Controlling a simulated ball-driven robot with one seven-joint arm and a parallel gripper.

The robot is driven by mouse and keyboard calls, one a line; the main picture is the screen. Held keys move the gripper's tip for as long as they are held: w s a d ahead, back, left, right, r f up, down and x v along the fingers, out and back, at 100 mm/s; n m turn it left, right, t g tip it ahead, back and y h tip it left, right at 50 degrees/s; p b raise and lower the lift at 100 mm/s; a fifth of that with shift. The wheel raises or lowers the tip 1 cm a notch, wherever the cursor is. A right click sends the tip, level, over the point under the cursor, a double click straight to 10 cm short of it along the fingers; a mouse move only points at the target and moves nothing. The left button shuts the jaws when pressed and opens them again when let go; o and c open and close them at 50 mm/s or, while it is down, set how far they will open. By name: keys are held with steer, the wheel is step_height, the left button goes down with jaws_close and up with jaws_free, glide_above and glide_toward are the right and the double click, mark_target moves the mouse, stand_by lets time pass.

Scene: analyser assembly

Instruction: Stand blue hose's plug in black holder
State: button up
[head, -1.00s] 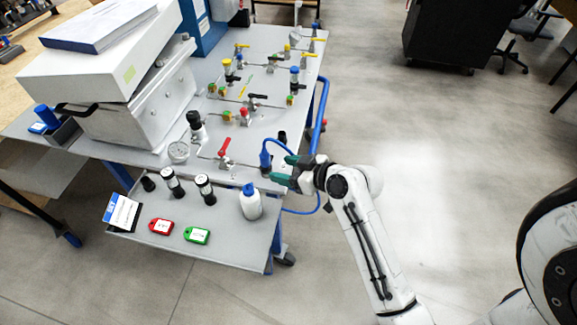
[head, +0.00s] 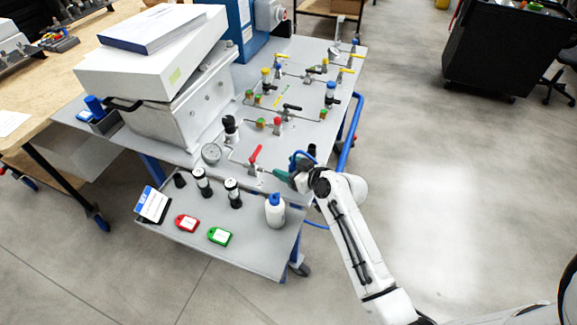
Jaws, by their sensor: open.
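The blue hose (head: 303,154) arcs up at the right edge of the trolley's grey top, behind my gripper, and a lower stretch hangs beside the trolley (head: 317,225). Its blue plug (head: 293,164) is mostly hidden by my gripper; I cannot tell whether it is seated in a holder. My gripper (head: 280,175), with teal fingers, is open at the front right of the top, close in front of the plug. Whether the fingers touch the plug cannot be told. A short black cylinder (head: 311,150), possibly a holder, stands just behind the hose.
A red-handled valve (head: 255,156) stands left of my gripper. A white bottle with a blue cap (head: 275,211) stands on the lower front shelf, near black-capped vials (head: 233,193) and red and green tags. Open floor lies to the right.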

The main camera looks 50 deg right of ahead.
steer(key=shift+w, duration=0.1)
steer(key=shift+c, duration=0.3)
steer(key=c, duration=1)
steer(key=shift+r, duration=0.1)
step_height(320, 180, up, 4)
steer(key=p, duration=0.3)
steer(key=shift+r, duration=0.15)
stand_by(0.5)
